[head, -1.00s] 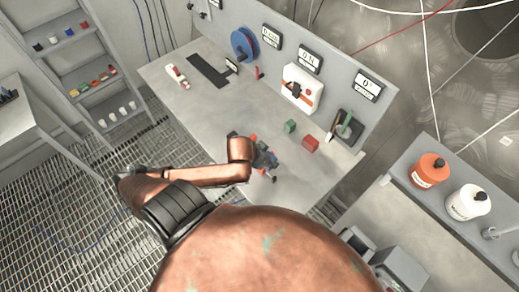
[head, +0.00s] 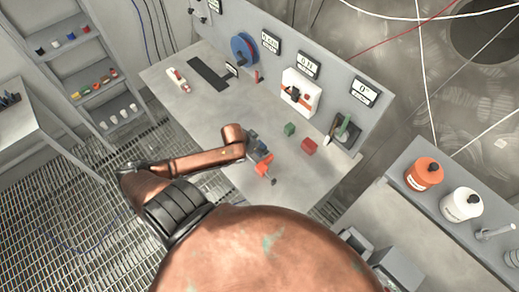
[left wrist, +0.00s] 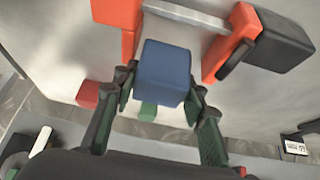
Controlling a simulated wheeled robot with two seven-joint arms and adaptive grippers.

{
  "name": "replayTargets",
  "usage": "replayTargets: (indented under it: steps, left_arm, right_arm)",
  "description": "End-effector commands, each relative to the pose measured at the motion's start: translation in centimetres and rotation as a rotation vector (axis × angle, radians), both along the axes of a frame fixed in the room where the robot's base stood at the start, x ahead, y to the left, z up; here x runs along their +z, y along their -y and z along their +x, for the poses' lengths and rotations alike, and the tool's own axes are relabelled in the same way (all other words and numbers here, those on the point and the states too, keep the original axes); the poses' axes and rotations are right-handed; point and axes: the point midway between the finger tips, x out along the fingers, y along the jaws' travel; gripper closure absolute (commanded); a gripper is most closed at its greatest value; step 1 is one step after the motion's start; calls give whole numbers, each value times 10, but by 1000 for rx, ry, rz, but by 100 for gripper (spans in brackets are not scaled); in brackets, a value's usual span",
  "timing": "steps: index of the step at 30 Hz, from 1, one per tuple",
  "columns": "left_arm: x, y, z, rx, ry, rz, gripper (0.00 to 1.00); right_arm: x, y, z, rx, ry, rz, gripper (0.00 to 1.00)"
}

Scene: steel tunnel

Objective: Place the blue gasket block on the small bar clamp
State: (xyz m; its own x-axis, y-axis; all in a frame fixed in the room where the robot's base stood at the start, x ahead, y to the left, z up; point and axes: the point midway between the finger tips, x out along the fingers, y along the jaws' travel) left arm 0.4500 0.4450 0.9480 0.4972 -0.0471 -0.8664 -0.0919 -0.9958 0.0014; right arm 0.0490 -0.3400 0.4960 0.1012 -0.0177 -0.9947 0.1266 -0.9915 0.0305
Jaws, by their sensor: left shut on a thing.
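The blue gasket block (left wrist: 162,72) is between the two fingers of my left gripper (left wrist: 160,98) in the left wrist view. The gripper is shut on it. The small bar clamp (left wrist: 187,15), with orange jaws, a grey metal bar and black parts, lies on the bench just beyond the block; a gap between block and clamp cannot be judged. In the head view my left gripper (head: 257,150) is over the bench, and the clamp (head: 264,166) shows partly beside it. The block is hard to make out there. My right gripper is not in view.
A green block (head: 290,129) and a red block (head: 309,146) stand on the bench (head: 215,120) right of the gripper. A white box (head: 300,93) and a green-handled item (head: 344,130) are by the back panel. The bench's middle left is clear.

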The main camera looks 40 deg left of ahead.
Motion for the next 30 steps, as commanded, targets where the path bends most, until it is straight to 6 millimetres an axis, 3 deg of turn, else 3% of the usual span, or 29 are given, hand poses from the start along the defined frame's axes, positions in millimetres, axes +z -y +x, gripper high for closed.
replayTargets:
  steps: [8, 15, 26, 27, 30]
  left_arm:
    - [-20, -12, 13, 1, -1, 0, 87]
    - [-49, -11, 12, 0, 0, -1, 87]
    - [-53, -12, 11, -1, -1, 1, 87]
    - [-54, -12, 11, -1, -2, 1, 60]
    - [-54, -12, 11, -1, -2, 1, 53]
  right_arm:
    - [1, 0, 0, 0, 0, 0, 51]
    - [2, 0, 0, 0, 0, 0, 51]
    - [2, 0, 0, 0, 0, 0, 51]
    - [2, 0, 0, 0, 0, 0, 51]
    - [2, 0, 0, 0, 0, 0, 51]
